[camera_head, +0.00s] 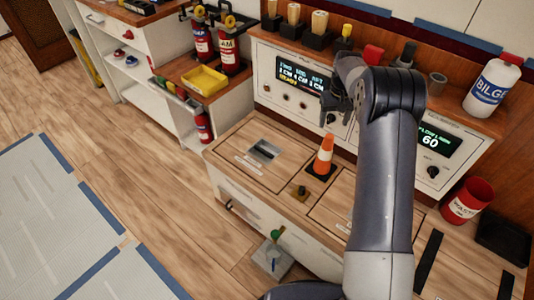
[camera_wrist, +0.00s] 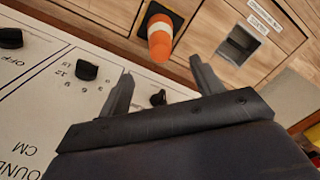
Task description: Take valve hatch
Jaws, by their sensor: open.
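A wooden hatch panel (camera_head: 238,146) with a recessed metal pull (camera_head: 264,151) and small white labels lies flush in the low bench top. In the wrist view the pull (camera_wrist: 238,45) shows at the upper right; I cannot read its labels surely, so I cannot confirm which hatch is the valve hatch. A second hatch panel (camera_head: 330,206) lies to the right, partly behind my arm. My gripper (camera_head: 337,104) is open and empty, high beside the control panel and apart from the hatches. Its two fingers also show in the wrist view (camera_wrist: 160,84).
The control panel (camera_head: 275,90) with knobs rises close behind my gripper. A red bucket (camera_head: 468,201) stands at the right. The floor at left is open.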

